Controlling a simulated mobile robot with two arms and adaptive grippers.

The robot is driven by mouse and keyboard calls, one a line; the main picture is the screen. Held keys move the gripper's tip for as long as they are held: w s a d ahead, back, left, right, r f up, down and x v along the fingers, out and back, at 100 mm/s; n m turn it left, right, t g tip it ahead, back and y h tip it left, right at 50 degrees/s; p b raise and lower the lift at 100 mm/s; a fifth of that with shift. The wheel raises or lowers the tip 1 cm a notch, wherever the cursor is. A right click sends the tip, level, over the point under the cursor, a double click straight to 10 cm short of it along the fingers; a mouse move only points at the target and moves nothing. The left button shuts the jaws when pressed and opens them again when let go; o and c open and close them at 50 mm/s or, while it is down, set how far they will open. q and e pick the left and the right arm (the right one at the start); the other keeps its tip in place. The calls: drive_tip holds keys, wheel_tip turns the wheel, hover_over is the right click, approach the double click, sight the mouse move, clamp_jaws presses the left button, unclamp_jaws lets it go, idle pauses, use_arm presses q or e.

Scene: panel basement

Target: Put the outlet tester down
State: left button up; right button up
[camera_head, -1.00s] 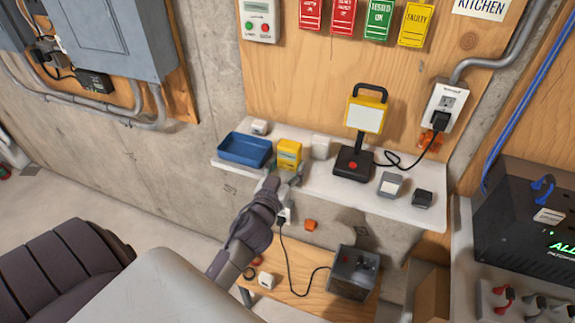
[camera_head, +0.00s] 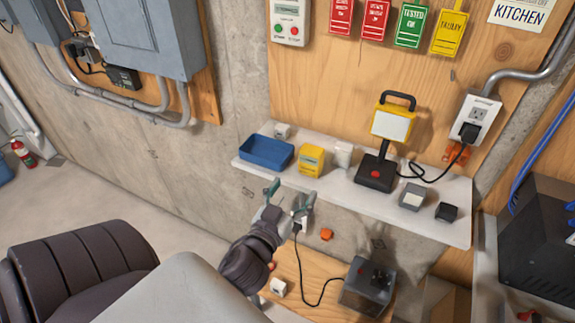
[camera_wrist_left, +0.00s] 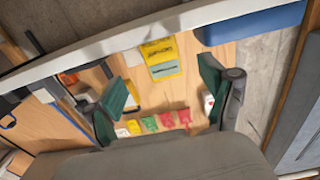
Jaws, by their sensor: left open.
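A small yellow box with a pale label (camera_head: 311,162), which looks like the outlet tester, stands on the white shelf (camera_head: 335,190) between the blue tray and a white block. In the left wrist view the yellow box (camera_wrist_left: 160,52) shows near the shelf edge, beyond the gap between my fingers. My left gripper (camera_head: 284,197) is in front of and below the shelf's front edge, apart from the box. Its green-padded fingers (camera_wrist_left: 166,88) are spread with nothing between them. My right gripper is not in view.
The blue tray (camera_head: 266,152) is left of the box. A work lamp (camera_head: 380,150) with a black base stands to the right, with its cord to the wall outlet (camera_head: 474,120). Two small blocks sit at the shelf's right. A wooden bench (camera_head: 310,292) with a grey box (camera_head: 368,286) is below.

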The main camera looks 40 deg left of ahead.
use_arm(q)
drive_tip(key=shift+b+v, duration=0.35)
drive_tip(key=shift+v, duration=1.15)
drive_tip(key=shift+f, duration=0.15)
drive_tip(key=s+d+f+m+g+h, duration=0.1)
drive_tip(key=s+d+f+g, duration=0.15)
drive_tip(key=f, duration=0.95)
drive_tip(key=s+d+f+m+g+h, duration=0.1)
drive_tip(key=s+d+f+g, duration=0.15)
drive_tip(key=f, duration=1.05)
drive_tip(key=s+d+f+m+g+h, duration=0.1)
drive_tip(key=d+f+g+h, duration=0.15)
drive_tip(key=f, duration=0.95)
drive_tip(key=s+f+m+g, duration=0.1)
drive_tip(key=s+f+g, duration=0.3)
drive_tip(key=s+f, duration=0.5)
drive_tip(key=s+f+m+g, duration=0.1)
drive_tip(key=s+f+g, duration=0.4)
drive_tip(key=s+f, duration=0.5)
drive_tip(key=s+a, duration=0.1)
drive_tip(key=s, duration=0.6)
drive_tip(key=shift+s, duration=0.2)
drive_tip(key=shift+f+y, duration=0.25)
